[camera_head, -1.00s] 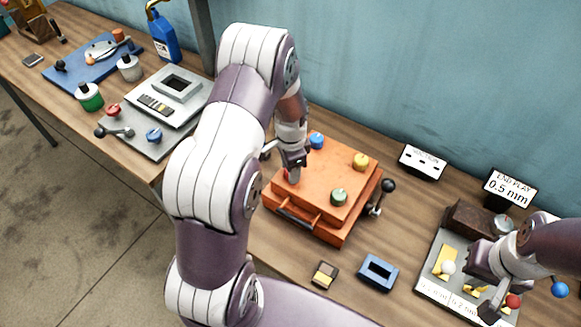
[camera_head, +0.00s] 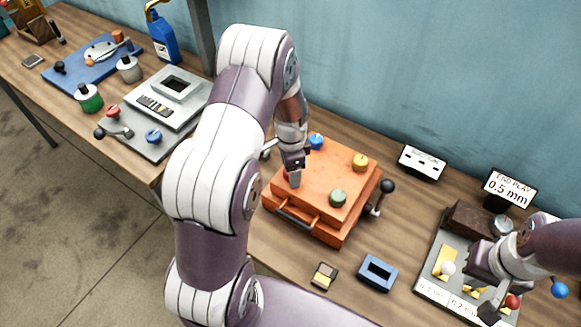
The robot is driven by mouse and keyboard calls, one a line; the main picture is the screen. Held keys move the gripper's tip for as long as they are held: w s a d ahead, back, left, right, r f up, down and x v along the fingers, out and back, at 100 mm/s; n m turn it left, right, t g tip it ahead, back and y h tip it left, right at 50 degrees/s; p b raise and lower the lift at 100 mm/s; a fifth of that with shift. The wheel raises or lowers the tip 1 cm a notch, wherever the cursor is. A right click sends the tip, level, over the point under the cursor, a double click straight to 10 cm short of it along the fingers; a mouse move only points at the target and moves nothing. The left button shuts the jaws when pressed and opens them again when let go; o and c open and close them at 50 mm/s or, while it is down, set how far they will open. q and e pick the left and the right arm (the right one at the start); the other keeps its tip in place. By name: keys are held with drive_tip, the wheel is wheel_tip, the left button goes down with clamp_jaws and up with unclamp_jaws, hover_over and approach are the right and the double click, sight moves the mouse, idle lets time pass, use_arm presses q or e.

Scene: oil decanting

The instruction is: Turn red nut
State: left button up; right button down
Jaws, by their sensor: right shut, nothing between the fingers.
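The orange box (camera_head: 312,208) stands on the bench with coloured nuts on its top. The red nut (camera_head: 286,174) is at its left side, partly hidden by my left gripper (camera_head: 294,183). That gripper points down at the red nut, with its fingertips at or against it. The finger gap is too small to make out. A blue nut (camera_head: 316,142), a yellow nut (camera_head: 360,162) and a green nut (camera_head: 338,198) sit on the same top. My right gripper (camera_head: 489,312) is shut and empty, low over the grey plate (camera_head: 434,279) at the right.
A black crank knob (camera_head: 388,186) sticks out right of the box. A blue frame (camera_head: 377,272) and a small dark block (camera_head: 324,276) lie in front. An end-play sign (camera_head: 509,188) stands at the back right. A grey fixture (camera_head: 140,127) stands left, behind my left arm.

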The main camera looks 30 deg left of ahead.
use_arm(q)
drive_tip(key=shift+r, duration=0.1)
wheel_tip(320, 180, up, 12)
drive_tip(key=b, duration=0.2)
drive_tip(key=shift+r+b, duration=0.25)
drive_tip(key=shift+b, duration=0.1)
drive_tip(key=s+d+f+n, duration=0.1)
drive_tip(key=s+d+n, duration=0.3)
drive_tip(key=s, duration=0.3)
drive_tip(key=s+d+f+n+t, duration=0.1)
drive_tip(key=s+d+f+n, duration=0.1)
drive_tip(key=s+d+n, duration=0.2)
drive_tip(key=s+n+b, duration=0.1)
drive_tip(key=s, duration=0.1)
drive_tip(key=shift+s, duration=0.4)
drive_tip(key=shift+s+d, duration=0.1)
